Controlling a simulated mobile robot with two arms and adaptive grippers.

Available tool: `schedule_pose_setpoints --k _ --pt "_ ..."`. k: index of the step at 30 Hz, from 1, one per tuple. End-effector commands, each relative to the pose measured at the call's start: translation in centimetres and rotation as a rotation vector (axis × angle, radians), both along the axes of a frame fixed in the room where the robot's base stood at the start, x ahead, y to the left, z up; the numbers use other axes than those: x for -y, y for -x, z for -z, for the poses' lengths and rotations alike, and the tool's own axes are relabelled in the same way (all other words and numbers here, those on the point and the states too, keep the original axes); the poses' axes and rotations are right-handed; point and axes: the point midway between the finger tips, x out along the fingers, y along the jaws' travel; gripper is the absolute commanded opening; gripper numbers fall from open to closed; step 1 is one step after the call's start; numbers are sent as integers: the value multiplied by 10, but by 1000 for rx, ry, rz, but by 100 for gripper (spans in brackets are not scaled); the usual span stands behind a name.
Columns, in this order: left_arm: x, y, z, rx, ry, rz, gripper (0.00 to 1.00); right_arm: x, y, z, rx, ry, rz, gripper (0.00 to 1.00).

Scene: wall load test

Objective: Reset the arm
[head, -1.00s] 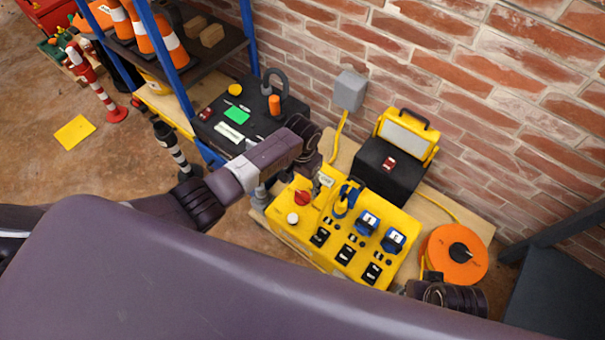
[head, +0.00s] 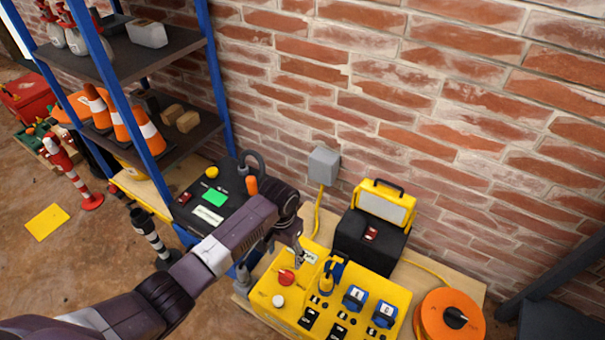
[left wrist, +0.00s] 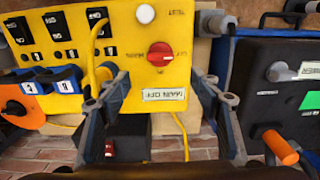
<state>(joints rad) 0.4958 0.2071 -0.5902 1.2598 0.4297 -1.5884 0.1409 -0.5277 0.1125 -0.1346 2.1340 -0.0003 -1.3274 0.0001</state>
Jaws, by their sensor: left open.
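My left arm comes in from the lower left in the head view. Its gripper (head: 299,258) is over the back left corner of the yellow panel box (head: 262,300), close to the red rotary switch (head: 286,278). In the left wrist view the two fingers (left wrist: 160,88) are apart with nothing held between them. The red switch (left wrist: 162,59) and a "MAIN OFF" label (left wrist: 162,95) show in the gap. Whether a finger touches the panel, I cannot tell. My right gripper is not in view.
A black box (head: 205,230) with a green label and an orange handle stands left of the panel. A black and yellow case (head: 370,240) and an orange reel (head: 449,318) stand behind and right. Blue-posted shelves (head: 215,85) and a brick wall (head: 420,90) bound the space.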

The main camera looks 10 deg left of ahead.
Motion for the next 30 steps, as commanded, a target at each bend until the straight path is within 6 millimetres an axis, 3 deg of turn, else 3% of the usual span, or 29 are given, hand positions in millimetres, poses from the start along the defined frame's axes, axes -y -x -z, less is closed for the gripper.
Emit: schedule_pose_setpoints --k 5,8,17,24,30 --pt "1 2 2 0 3 1 58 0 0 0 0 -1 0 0" --pt "7 14 9 7 20 7 58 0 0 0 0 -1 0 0" --pt "27 95 36 90 120 -8 58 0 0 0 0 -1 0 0" --pt "5 156 32 176 127 -75 58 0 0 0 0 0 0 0" --pt "-20 188 22 222 97 -114 58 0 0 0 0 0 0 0"
